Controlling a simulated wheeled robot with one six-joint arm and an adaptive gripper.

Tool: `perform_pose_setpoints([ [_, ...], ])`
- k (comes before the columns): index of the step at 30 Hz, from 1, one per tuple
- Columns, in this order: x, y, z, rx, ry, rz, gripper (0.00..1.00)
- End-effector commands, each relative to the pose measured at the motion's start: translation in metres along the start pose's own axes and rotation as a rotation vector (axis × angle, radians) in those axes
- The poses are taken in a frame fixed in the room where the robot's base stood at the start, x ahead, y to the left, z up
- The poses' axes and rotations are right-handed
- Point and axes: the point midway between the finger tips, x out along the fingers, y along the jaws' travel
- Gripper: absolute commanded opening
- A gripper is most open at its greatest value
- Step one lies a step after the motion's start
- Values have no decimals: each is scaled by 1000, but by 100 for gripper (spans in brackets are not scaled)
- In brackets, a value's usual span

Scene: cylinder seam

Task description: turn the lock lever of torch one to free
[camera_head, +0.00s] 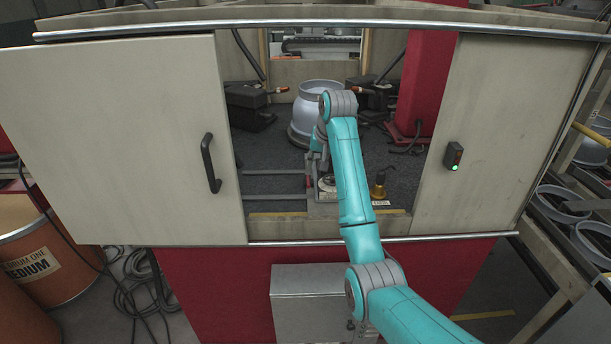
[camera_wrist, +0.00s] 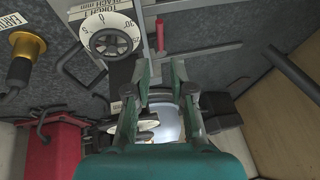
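In the wrist view a white dial (camera_wrist: 112,36) with a dark handwheel bears the partly visible words "TORCH 1" and "REACH mm". A slim red lever (camera_wrist: 160,35) stands to its right on grey metalwork. It looks like the lock lever, but no label on it is readable. My gripper (camera_wrist: 161,70) is open and empty. Its two fingertips are apart, just below the red lever in the picture, with no contact visible.
A brass post with a dark top (camera_head: 379,187) stands right of the dial. A grey cylinder (camera_head: 318,98) stands deeper inside, with dark torch units (camera_head: 248,107) beside it. The left door (camera_head: 120,140) and right panel (camera_head: 500,140) frame the opening. A red column (camera_head: 425,85) rises behind.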

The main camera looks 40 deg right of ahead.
Motion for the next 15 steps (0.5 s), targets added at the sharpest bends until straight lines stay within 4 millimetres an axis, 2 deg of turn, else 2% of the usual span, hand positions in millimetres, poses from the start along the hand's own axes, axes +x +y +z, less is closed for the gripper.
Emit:
perform_pose_setpoints([
  [15, 83, 0, 1, -1, -2, 0, 23],
])
